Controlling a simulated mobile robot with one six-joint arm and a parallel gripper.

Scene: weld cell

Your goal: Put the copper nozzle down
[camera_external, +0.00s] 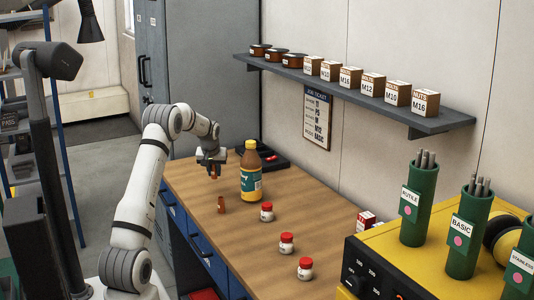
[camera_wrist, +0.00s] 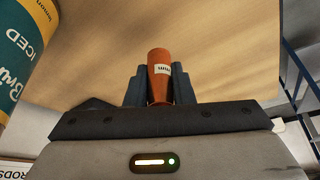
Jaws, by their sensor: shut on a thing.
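My gripper (camera_external: 212,168) is shut on a copper nozzle (camera_external: 213,175) and holds it above the far left part of the wooden bench (camera_external: 190,178). In the wrist view, the orange-brown copper nozzle (camera_wrist: 160,78) sits between the two dark fingers of my gripper (camera_wrist: 158,92). It has a white label with dark marks, too small to read surely. A second copper-coloured piece (camera_external: 222,204) stands on the bench, nearer the camera than my gripper. Part of the held nozzle is hidden by the fingers.
A tall bottle (camera_external: 251,184) stands just right of my gripper; it also shows at the wrist view's left edge (camera_wrist: 22,50). A black tray (camera_external: 276,158) lies behind it. Red-capped jars (camera_external: 267,213) line the bench's middle. A shelf (camera_external: 350,90) holds boxes above.

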